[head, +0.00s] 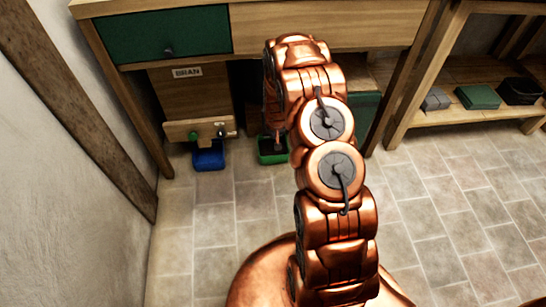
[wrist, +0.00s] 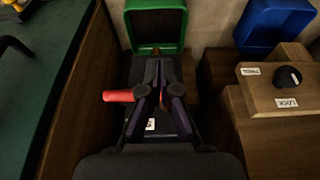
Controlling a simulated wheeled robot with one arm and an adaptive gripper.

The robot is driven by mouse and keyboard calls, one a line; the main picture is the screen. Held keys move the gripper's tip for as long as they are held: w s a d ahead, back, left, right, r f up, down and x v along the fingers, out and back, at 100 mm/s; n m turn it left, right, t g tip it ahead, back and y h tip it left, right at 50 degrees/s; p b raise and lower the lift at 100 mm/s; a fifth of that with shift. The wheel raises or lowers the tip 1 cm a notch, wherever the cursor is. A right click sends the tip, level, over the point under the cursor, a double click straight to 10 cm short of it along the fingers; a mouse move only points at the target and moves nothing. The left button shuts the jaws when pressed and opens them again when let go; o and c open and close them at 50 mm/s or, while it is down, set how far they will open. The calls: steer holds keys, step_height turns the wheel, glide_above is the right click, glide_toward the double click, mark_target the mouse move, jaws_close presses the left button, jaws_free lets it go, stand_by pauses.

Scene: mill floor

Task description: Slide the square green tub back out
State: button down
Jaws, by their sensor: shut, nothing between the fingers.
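The square green tub (head: 272,158) stands on the tiled floor under the bench, partly hidden by my arm in the head view. In the wrist view the green tub (wrist: 157,25) is at the top, its open inside showing. My gripper (wrist: 160,64) is shut and empty, its fingertips pointing towards the tub's near side. Whether they touch the tub I cannot tell. A red bar (wrist: 118,96) sticks out to the left behind the fingers, by a dark box-like part with a white label (wrist: 151,124).
A blue tub (head: 208,158) stands to the left, also in the wrist view (wrist: 275,22). Above it is a wooden chute labelled BRAN (head: 187,72), with a control block (wrist: 285,95) with a black knob. The bench has a green drawer (head: 170,36). Open tiled floor (head: 455,215) lies to the right.

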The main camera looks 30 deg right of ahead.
steer(key=b+x, duration=0.2)
steer(key=x, duration=0.5)
steer(key=b+x, duration=0.3)
steer(key=x, duration=0.4)
steer(key=s+b+x, duration=0.1)
steer(key=b+x, duration=0.1)
steer(key=x, duration=0.5)
steer(key=shift+d+f, duration=0.1)
steer(key=shift+d, duration=0.05)
steer(key=shift+w+d+f+b, duration=0.1)
steer(key=shift+w+f+b, duration=0.2)
steer(key=shift+f+b, duration=0.05)
steer(key=shift+s, duration=0.1)
